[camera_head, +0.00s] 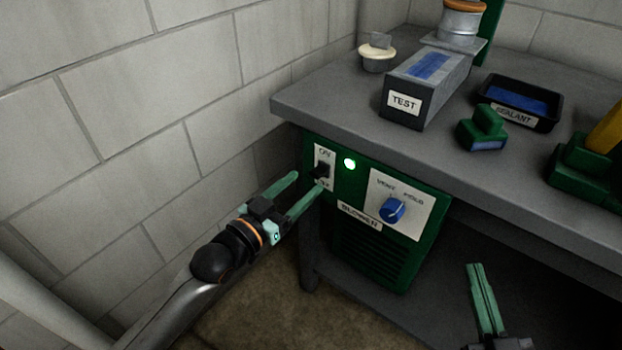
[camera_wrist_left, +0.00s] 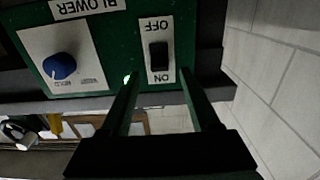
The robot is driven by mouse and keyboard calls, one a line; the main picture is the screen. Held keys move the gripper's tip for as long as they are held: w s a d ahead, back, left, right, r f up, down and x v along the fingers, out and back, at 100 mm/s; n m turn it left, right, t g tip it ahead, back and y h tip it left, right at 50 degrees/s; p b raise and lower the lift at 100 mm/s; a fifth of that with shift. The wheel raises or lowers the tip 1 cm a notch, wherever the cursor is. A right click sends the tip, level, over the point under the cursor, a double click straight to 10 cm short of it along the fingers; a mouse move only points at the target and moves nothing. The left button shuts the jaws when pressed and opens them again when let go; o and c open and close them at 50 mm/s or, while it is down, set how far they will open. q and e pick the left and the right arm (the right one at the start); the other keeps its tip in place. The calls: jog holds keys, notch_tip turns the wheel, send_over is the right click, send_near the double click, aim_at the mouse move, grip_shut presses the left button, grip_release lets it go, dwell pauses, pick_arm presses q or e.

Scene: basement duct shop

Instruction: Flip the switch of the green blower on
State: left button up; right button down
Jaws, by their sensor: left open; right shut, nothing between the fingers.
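The green blower (camera_head: 380,250) sits under the bench top, with a label reading BLOWER. Its black switch (camera_head: 321,171) is on a white plate marked ON above; in the upside-down left wrist view the switch (camera_wrist_left: 159,56) lies between OFF and ON. Its tilt is hard to tell. A round green lamp (camera_head: 349,163) beside it is lit. My left gripper (camera_head: 308,180) is open and empty in front of the switch plate; its fingers (camera_wrist_left: 157,78) straddle the switch's line in the wrist view. Contact is not clear. My right gripper (camera_head: 478,266) is shut and empty at lower right.
A blue knob (camera_head: 392,210) is on the blower's right side. The grey bench top (camera_head: 340,105) holds a TEST box (camera_head: 405,105), a SEALANT tray (camera_head: 545,115) and a green block (camera_head: 482,130). A block wall (camera_head: 140,130) stands close on the left.

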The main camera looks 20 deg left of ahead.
aim_at(313, 175)
pick_arm(q)
jog(key=shift+x, duration=1.85)
pick_arm(e)
jog(key=shift+n+t+y, duration=0.6)
jog(key=shift+t+y, duration=0.1)
jog(key=shift+t, duration=0.1)
jog(key=r, duration=0.4)
jog(key=shift+s+a+r, duration=0.15)
jog(key=shift+s, duration=0.2)
pick_arm(q)
grip_shut()
